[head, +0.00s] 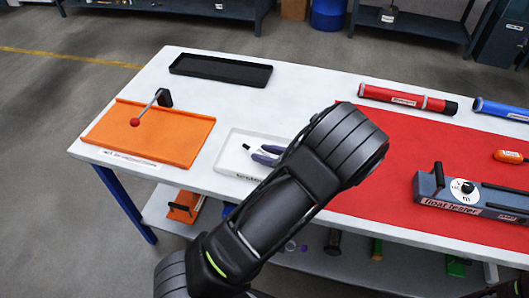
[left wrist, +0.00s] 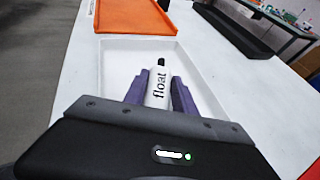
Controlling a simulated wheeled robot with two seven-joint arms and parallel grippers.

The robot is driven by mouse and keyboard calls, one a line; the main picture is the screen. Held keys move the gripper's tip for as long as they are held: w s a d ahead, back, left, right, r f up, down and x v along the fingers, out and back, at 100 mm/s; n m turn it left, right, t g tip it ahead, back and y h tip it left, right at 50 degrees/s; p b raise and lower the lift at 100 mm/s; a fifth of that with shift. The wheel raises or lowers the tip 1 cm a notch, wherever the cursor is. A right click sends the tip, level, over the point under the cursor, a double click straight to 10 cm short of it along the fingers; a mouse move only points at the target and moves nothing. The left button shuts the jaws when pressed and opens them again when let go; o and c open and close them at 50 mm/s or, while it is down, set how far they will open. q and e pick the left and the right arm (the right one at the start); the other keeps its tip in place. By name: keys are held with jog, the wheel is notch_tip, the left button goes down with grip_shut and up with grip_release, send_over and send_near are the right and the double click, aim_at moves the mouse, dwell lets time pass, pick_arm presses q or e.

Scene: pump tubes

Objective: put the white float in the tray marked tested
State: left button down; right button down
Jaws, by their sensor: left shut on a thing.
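The white float (left wrist: 157,98), with a black tip and the word "float" on it, lies between the two purple fingers of my left gripper (left wrist: 159,84) in the left wrist view. The gripper is shut on it. In the head view my left gripper (head: 266,154) is over the white tray (head: 232,153), and my arm hides part of the tray and most of the float. The tray's front label is partly covered; "teste" can be read. The tray also shows in the left wrist view (left wrist: 116,62). I cannot tell if the float touches its floor. My right gripper is not in view.
An orange board (head: 150,140) with a red-knobbed lever is left of the tray. A black tray (head: 220,69) lies behind.

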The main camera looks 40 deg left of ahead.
pick_arm(q)
jog(key=shift+f, duration=0.1)
jog(key=c, duration=1)
grip_release()
jog(key=shift+r, duration=0.2)
jog(key=shift+d, duration=0.25)
jog(key=b+v, duration=0.2)
jog(key=v, duration=0.8)
jog(key=shift+d+b, duration=0.25)
jog(key=shift+b, duration=0.15)
jog(key=shift+d+r, duration=0.3)
jog(key=shift+d, duration=0.15)
